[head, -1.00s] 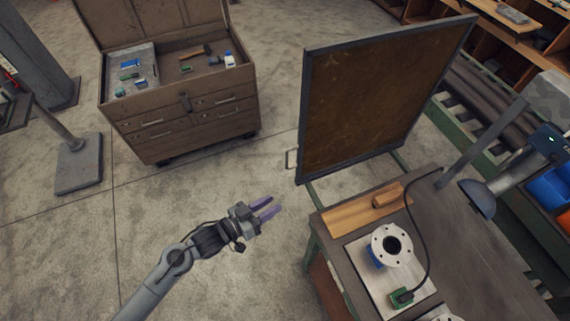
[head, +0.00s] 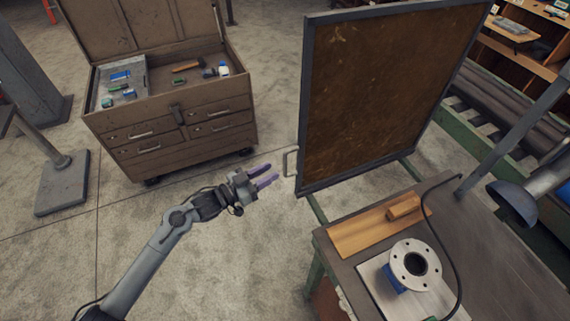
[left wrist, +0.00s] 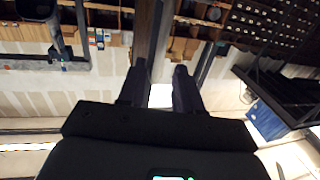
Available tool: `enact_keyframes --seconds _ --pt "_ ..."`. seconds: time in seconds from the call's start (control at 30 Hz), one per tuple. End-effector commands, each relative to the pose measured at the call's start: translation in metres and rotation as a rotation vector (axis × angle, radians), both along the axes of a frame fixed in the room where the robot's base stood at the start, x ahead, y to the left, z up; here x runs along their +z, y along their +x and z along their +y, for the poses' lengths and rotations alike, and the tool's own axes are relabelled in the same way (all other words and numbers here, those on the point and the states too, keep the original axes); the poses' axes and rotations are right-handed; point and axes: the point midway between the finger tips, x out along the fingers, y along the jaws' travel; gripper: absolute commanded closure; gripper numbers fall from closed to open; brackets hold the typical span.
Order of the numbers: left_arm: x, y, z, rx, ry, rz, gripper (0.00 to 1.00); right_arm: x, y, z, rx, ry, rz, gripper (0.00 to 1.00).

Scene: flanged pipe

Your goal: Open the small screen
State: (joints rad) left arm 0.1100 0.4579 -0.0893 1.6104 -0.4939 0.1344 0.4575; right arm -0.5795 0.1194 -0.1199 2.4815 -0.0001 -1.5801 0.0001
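The small screen (head: 390,95) is a brown, stained panel in a dark grey frame, standing upright behind the workbench. A pale bracket-shaped handle (head: 289,161) sticks out from the lower part of its left edge. My left gripper (head: 271,176) is just left of and slightly below the handle, its two purple fingers pointing toward it. The fingers are apart with nothing held, and they look not to touch the handle. In the left wrist view the left gripper (left wrist: 160,72) also shows a gap between its fingers. My right gripper is not in view.
The workbench (head: 490,265) carries a flanged pipe (head: 416,263), a wooden board (head: 375,233) and a black cable. A lamp (head: 515,200) hangs at the right. A brown tool chest (head: 180,125) with an open lid stands back left. The floor (head: 240,265) left of the bench is clear.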

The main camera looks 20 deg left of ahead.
Motion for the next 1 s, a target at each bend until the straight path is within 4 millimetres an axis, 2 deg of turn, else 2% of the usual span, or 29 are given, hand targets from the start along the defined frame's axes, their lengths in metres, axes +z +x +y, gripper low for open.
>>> enact_keyframes --seconds 0.2,0.4,0.87,1.0 --pt "0.001 0.03 -0.02 0.001 -0.001 -0.002 0.66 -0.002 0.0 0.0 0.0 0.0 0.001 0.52" --pt "0.0 0.048 -0.033 0.001 -0.001 -0.001 0.66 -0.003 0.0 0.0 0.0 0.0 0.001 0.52" --pt "0.0 0.055 -0.038 0.0 0.001 0.0 0.66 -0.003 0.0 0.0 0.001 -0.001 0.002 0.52" --pt "0.0 0.055 -0.038 0.0 0.001 0.001 0.86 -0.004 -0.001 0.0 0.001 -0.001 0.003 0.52"
